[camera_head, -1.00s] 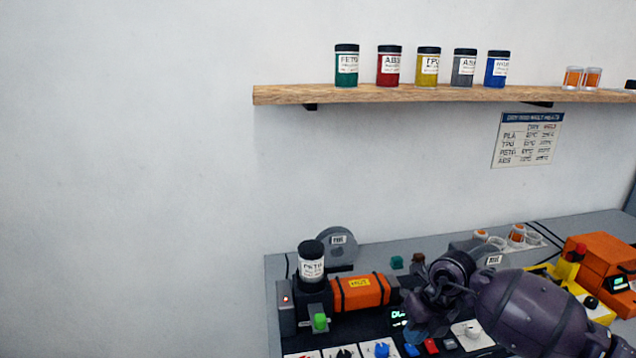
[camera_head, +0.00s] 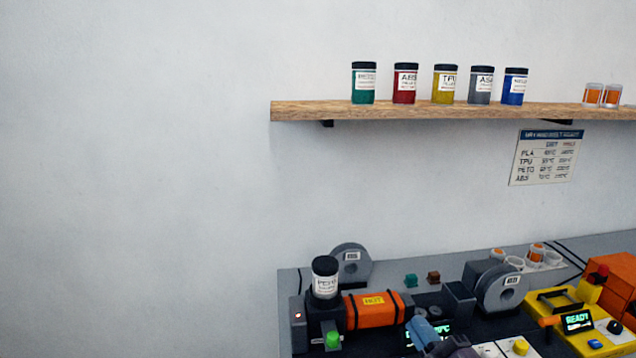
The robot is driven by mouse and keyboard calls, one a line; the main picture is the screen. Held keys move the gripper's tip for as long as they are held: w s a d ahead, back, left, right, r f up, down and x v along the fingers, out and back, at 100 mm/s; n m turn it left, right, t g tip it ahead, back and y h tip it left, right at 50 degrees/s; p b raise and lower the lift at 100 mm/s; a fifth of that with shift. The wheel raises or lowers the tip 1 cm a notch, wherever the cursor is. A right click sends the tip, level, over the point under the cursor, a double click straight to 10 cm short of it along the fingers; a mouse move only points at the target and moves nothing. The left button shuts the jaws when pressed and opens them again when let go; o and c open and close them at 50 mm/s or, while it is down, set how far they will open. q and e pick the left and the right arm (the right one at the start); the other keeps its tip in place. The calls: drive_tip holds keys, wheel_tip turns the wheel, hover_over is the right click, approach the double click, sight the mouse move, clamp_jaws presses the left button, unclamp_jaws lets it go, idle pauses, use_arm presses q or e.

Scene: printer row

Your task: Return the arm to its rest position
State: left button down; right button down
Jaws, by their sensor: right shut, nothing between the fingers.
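My right gripper (camera_head: 423,331) shows only in part at the bottom of the head view, in front of the dark machine with the green display. Its fingers are shut and hold nothing. A bit of my purple-grey right arm (camera_head: 456,346) shows beside it at the lower edge; the rest is out of the picture. My left gripper is not in view.
An orange barrel marked HOT (camera_head: 374,309) with a black-lidded jar (camera_head: 324,278) on its hopper is left of my gripper. A grey spool (camera_head: 498,289) and a yellow unit (camera_head: 571,309) reading READY are to the right. A wooden shelf (camera_head: 330,111) with several jars hangs above.

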drive_tip(key=s+d+f+m+g+h, duration=0.6)
drive_tip(key=s+d+f+m+h, duration=0.25)
drive_tip(key=d+m+h, duration=0.3)
drive_tip(key=s+f+m+g+y, duration=0.15)
drive_tip(key=s+f+g, duration=0.3)
drive_tip(key=s, duration=0.45)
drive_tip(key=s+f+m+g+y, duration=0.1)
drive_tip(key=s+f+m+g, duration=0.3)
drive_tip(key=s, duration=0.4)
drive_tip(key=w+f+n+t+y, duration=0.1)
drive_tip(key=w+f+n+t, duration=0.1)
drive_tip(key=w+f+t, duration=0.5)
drive_tip(key=shift+w+a+f, duration=0.25)
drive_tip(key=shift+a+f, duration=0.1)
drive_tip(key=shift+f, duration=1.4)
